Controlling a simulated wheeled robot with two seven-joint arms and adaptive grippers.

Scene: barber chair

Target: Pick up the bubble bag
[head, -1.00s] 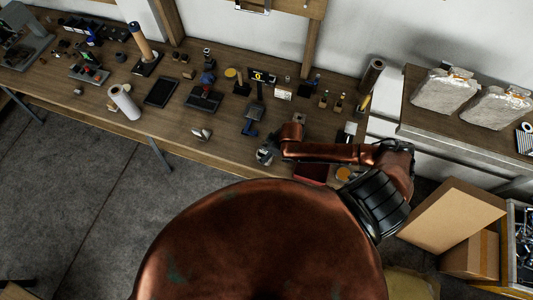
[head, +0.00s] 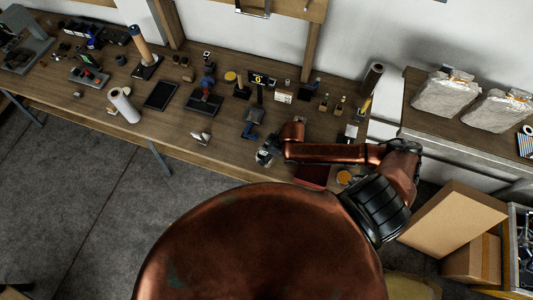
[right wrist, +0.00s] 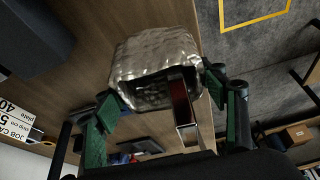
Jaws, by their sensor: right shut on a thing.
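The bubble bag (right wrist: 155,62) is silvery, crinkled and box-like in the right wrist view, with its dark opening facing the camera. A narrow dark red piece (right wrist: 182,101) shows at the opening. My right gripper (right wrist: 160,98) has its green fingers on either side of the bag and is shut on it. In the head view my right gripper (head: 266,153) is small, near the front edge of the wooden bench (head: 221,142), and mostly covers what it holds. I cannot tell whether the bag touches the bench. My left gripper is not in view.
A small silvery item (head: 201,137) lies left of my right gripper. Bottles and stands crowd the back. Cardboard boxes (head: 455,219) stand at right.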

